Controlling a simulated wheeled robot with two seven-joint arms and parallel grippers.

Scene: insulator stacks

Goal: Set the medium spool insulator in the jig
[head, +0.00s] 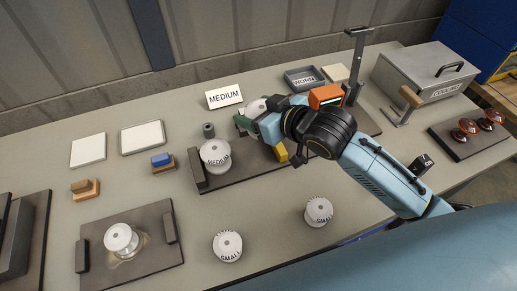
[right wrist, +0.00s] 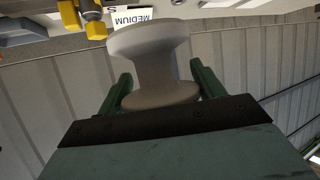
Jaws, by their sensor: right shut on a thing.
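My right gripper (head: 256,112) is shut on a pale spool insulator (head: 257,104) near the MEDIUM card (head: 224,96). The right wrist view shows this grey-white spool (right wrist: 152,62) between the green fingers; no label is readable on it. Another white spool (head: 215,155), marked MEDIUM, stands upright on a dark board (head: 240,172) with a dark block at its left end. My right arm covers part of this board. A smaller dark board (head: 150,262) at front left holds an unmarked white spool between two upright blocks. My left gripper is out of view.
Two spools marked SMALL (head: 227,246) (head: 318,212) stand at the front. A dark stand (head: 356,65), a WORN tray (head: 304,78) and a grey COOLING box (head: 424,72) are at back right. Orange-brown insulators (head: 467,127) sit at far right.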

